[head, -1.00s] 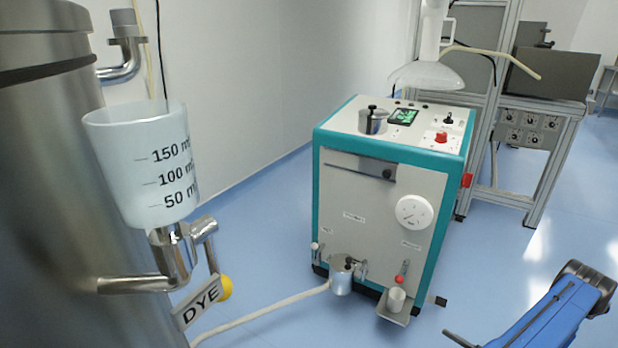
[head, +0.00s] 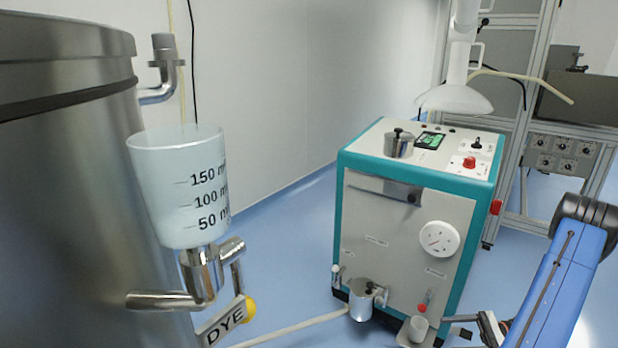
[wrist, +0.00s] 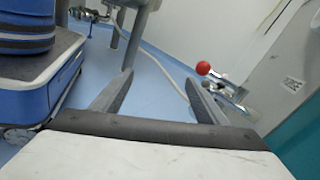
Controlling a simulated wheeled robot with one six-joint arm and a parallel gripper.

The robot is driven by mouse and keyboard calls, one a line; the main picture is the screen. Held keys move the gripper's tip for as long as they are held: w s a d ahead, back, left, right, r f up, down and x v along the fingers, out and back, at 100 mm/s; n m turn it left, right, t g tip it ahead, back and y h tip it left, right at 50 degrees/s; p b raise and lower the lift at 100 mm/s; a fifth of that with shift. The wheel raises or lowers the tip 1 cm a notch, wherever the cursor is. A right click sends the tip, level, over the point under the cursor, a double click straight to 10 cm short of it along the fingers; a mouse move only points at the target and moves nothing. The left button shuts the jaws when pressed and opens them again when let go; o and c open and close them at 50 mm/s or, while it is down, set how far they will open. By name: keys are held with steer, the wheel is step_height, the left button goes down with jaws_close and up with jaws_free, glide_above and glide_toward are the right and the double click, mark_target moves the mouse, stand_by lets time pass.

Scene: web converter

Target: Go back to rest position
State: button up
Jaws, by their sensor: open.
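My blue arm enters at the lower right in the head view, and my gripper (head: 468,325) shows small at its end, near the lower front of the teal and white machine (head: 395,225). In the wrist view the two grey fingers of my gripper (wrist: 158,88) are spread apart with nothing between them, only blue floor beyond. A red ball knob (wrist: 203,68) on the machine shows past the right finger, apart from it.
A steel tank (head: 75,180) stands at the left with a graduated beaker (head: 178,190) and a DYE tag (head: 225,322). A hose (head: 300,328) runs along the floor. A metal frame (head: 540,50) stands behind.

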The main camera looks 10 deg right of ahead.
steer(key=a+r+n+g+h, duration=0.7)
steer(key=a+r+n+h, duration=0.25)
steer(key=a+r, duration=1.1)
steer(key=s+a+r+n+t+h, duration=0.6)
steer(key=s+a+r+n, duration=0.3)
steer(key=s+a+r, duration=0.2)
step_height(320, 180, up, 4)
steer(key=s+h, duration=0.1)
steer(key=s, duration=0.1)
steer(key=shift+s+a+t, duration=0.35)
steer(key=shift+a+t, duration=0.05)
